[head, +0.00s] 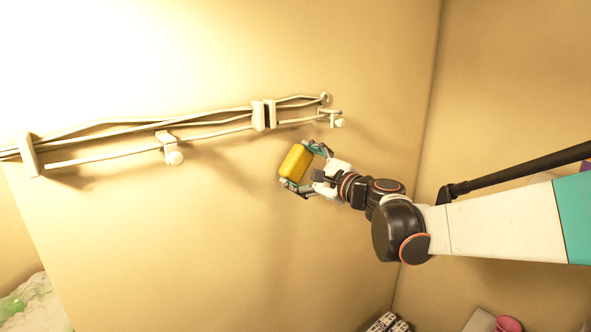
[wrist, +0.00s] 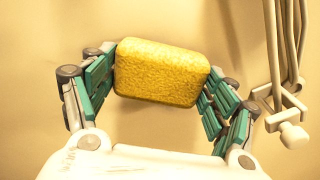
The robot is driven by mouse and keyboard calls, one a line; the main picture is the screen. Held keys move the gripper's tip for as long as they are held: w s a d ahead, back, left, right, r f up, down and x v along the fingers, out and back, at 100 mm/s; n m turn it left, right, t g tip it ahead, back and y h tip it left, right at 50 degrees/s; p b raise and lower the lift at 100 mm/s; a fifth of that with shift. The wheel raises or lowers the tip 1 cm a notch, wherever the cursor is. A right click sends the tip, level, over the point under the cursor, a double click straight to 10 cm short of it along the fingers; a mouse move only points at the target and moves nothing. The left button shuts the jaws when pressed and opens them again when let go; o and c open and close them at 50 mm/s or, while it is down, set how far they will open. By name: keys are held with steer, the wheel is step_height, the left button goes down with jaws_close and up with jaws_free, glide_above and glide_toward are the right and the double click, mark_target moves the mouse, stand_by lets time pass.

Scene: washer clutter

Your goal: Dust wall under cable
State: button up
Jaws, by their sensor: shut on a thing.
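A yellow sponge (head: 296,161) is held in my gripper (head: 303,167), in front of the wall (head: 230,230) and below the right end of the cable (head: 210,131). In the wrist view the sponge (wrist: 160,72) sits between the two green-padded fingers of my gripper (wrist: 160,80), which are shut on its ends. The cable (wrist: 273,45) runs along the right side of that view, beside the sponge and apart from it. I cannot tell whether the sponge touches the wall.
The cable runs along the wall through clips (head: 263,115) and over pegs (head: 174,157) that stick out. A corner with a side wall (head: 500,100) lies to the right. Below are a pink item (head: 508,324) and a pale green-white pile (head: 33,305). The wall below the cable is bare.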

steer(key=w+d, duration=0.1)
steer(key=d, duration=0.1)
steer(key=w+d+b, duration=0.1)
steer(key=w+d, duration=0.1)
steer(key=w+d+b, duration=0.1)
steer(key=d, duration=0.1)
steer(key=shift+w+d, duration=0.2)
steer(key=shift+w, duration=0.15)
stand_by(0.5)
steer(key=shift+r, duration=0.1)
steer(key=shift+s+a, duration=1.15)
steer(key=shift+a, duration=0.55)
steer(key=shift+s+a, duration=1.1)
steer(key=shift+a, duration=0.55)
steer(key=shift+s+a, duration=1.15)
steer(key=shift+a, duration=0.55)
steer(key=shift+s+d, duration=0.1)
steer(key=shift+v, duration=2.85)
